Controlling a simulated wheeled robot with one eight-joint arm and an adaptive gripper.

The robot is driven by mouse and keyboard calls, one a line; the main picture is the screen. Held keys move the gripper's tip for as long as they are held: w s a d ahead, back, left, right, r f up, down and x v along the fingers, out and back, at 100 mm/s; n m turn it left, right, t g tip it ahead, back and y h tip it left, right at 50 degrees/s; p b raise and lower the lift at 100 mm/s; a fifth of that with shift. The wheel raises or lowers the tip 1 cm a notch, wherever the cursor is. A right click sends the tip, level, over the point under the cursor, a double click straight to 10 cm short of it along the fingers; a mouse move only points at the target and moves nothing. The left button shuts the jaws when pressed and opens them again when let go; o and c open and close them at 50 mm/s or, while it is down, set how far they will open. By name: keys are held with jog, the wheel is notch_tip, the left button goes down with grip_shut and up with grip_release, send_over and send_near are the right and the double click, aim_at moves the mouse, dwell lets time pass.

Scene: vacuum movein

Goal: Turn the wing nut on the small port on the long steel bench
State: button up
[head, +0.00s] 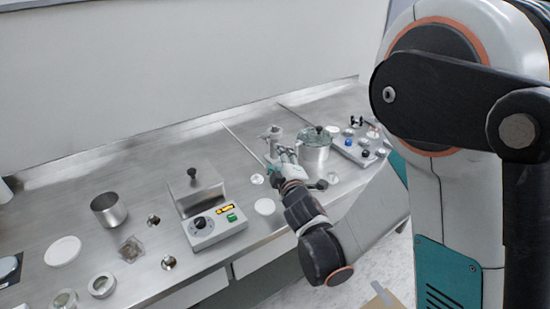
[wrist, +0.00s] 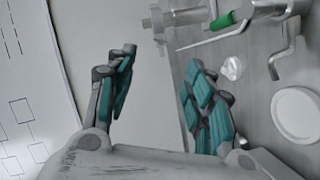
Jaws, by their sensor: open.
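The long steel bench (head: 150,190) runs along the wall in the head view. A small metal port fitting (head: 274,134) stands on it, just beyond my gripper (head: 281,160). In the wrist view my gripper (wrist: 161,60) has its two teal-padded fingers wide apart, with nothing between them. A pale flanged cylinder (wrist: 182,17), likely part of the port, lies at the top, beyond the right finger and apart from it. To its right are a green piece (wrist: 222,20) and a steel part with a bent lever (wrist: 280,55). I cannot tell which piece is the wing nut.
A lidded steel pot (head: 315,152) stands right of my gripper, with a panel of knobs (head: 362,145) beyond. A control box (head: 216,222) and a steel cup (head: 108,209) stand to the left. A white disc (wrist: 299,114) and a clear knobby piece (wrist: 232,68) lie near the right finger.

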jog(key=b, duration=0.4)
send_near(268, 141)
jog(key=x, duration=0.8)
jog(key=shift+d, duration=0.1)
jog(key=shift+c, duration=0.5)
jog(key=c, duration=1)
